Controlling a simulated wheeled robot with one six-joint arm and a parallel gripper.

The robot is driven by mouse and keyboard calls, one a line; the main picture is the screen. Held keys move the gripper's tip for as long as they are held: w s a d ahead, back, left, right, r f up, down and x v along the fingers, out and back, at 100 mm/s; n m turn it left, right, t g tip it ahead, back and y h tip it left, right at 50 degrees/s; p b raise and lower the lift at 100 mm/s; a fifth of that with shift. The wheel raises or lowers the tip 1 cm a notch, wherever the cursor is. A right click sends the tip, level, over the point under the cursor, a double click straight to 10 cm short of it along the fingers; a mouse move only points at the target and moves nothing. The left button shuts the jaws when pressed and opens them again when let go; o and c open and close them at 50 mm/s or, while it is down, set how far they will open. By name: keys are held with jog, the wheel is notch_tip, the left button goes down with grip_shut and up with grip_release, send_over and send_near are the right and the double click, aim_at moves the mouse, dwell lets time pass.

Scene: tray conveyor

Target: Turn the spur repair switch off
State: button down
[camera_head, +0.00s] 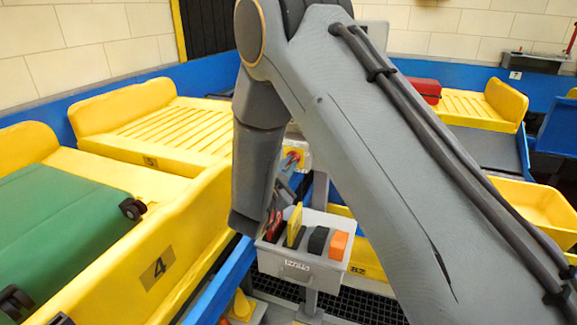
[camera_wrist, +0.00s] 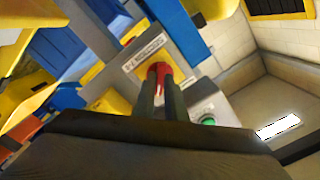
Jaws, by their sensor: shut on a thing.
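The repair switch is a red rotary handle on a yellow plate, on a light grey box. In the wrist view the red handle (camera_wrist: 161,73) sits between the two dark fingers of my gripper (camera_wrist: 162,84), which is shut on it.
A green button (camera_wrist: 208,120) is on the box close to the fingers. A pale bin (camera_head: 300,268) holding several coloured items stands just below my wrist. A yellow tray marked 4 (camera_head: 150,290) with a green case (camera_head: 65,230) is at left.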

jog(key=n, duration=0.4)
jog(key=shift+n, duration=0.3)
jog(key=shift+n+p, duration=0.5)
jog(key=shift+n, duration=1.7)
jog(key=shift+f, duration=0.1)
jog(key=c, duration=1.8)
grip_release()
jog(key=shift+s, duration=0.1)
jog(key=b+v, duration=0.2)
jog(key=v, duration=0.5)
jog(key=shift+s, duration=0.3)
jog(key=shift+a, duration=0.1)
